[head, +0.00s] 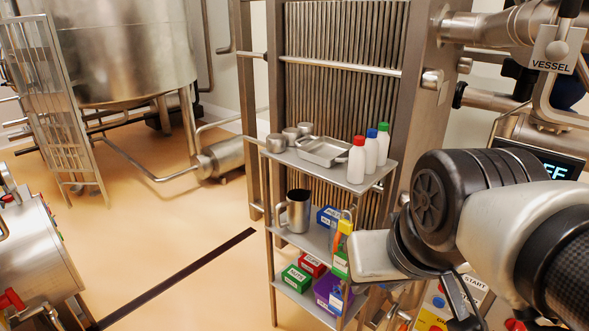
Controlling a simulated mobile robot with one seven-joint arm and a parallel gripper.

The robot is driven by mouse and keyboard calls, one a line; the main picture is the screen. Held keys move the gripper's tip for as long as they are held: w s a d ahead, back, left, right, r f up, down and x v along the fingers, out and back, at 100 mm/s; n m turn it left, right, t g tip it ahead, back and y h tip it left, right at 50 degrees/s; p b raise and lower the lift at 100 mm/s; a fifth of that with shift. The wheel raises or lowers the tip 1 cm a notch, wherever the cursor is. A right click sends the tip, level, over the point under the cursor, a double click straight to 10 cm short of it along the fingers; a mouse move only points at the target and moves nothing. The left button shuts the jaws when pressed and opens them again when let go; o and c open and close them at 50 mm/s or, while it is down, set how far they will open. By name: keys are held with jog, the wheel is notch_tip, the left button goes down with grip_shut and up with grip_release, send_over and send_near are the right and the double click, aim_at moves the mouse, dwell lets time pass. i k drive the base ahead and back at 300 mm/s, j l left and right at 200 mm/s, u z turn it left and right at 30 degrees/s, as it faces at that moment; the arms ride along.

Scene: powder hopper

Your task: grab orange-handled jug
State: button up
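A steel jug (298,211) stands upright on the middle shelf of the metal rack. Its handle is on the left and looks grey metal; I see no clearly orange handle on it. A small yellow and orange item (343,236) is to the right of the jug, and its exact shape is hard to tell. My arm comes in from the right, in front of the rack. Dark parts of my gripper (460,298) show low at the right, apart from the jug. Its fingertips are not clear, so I cannot tell its opening.
The rack's top shelf (310,164) holds steel cups, a tray and bottles with red, blue and green caps. Coloured boxes (297,277) fill the lower shelf. A control panel (435,312) is below my arm. Open floor (170,235) lies left of the rack.

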aim_at(336, 237)
jog(key=i+j+z, duration=0.1)
jog(key=i+j, duration=0.15)
jog(key=i+j+z, duration=0.1)
jog(key=i+j, duration=0.45)
jog(key=j, duration=0.25)
jog(key=i+j+z, duration=0.25)
jog(key=i+j, duration=0.2)
jog(key=j, duration=0.3)
